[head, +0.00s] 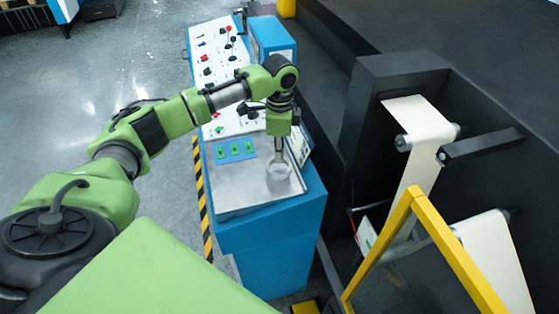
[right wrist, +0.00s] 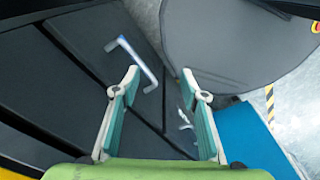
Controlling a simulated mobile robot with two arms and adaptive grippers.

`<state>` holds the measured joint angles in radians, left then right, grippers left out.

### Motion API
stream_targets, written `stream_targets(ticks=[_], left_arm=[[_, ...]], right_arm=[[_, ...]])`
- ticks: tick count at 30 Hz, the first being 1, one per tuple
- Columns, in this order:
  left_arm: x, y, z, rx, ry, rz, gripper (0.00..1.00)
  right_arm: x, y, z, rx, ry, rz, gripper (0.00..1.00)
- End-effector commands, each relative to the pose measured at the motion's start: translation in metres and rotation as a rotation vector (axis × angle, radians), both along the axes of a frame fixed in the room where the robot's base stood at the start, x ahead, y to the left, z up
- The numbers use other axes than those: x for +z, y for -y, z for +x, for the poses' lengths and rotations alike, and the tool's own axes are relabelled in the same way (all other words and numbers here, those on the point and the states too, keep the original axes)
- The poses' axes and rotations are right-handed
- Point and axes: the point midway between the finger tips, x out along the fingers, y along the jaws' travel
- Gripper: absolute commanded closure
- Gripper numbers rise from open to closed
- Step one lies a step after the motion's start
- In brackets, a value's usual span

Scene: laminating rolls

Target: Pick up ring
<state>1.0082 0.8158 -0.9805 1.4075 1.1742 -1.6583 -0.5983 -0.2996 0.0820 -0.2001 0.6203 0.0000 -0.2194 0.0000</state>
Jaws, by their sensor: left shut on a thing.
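My left gripper (head: 279,157) points straight down over the metal tray top (head: 240,196) of the blue cabinet. It is shut on a pale, greyish ring (head: 279,173), which is small and faint in the head view. The ring is at or just above the tray surface; I cannot tell whether it touches. The fingertips partly cover it. My right gripper (right wrist: 160,82) shows in the right wrist view with its two fingers wide apart and nothing between them. The ring is not visible in that view.
A blue plate with several green pieces (head: 235,150) lies on the cabinet just left of the left gripper. A control panel (head: 213,55) stands behind. A dark machine with white film rolls (head: 420,122) and a yellow frame (head: 412,200) stand to the right.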

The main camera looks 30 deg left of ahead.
Motion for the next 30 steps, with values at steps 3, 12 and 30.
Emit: stream_targets(ticks=[3, 12, 30], left_arm=[[0.016, 0.006, -0.011, -0.004, 0.005, -0.001, 1.00], [0.070, 0.030, -0.067, -0.004, 0.004, 0.001, 1.00], [0.103, 0.058, -0.128, 0.000, 0.001, 0.000, 1.00]], right_arm=[[-0.010, 0.000, 0.000, 0.000, 0.000, 0.000, 0.60], [-0.034, -0.001, 0.000, -0.001, 0.001, 0.001, 0.60], [-0.043, -0.003, 0.000, -0.002, -0.001, 0.003, 0.60]])
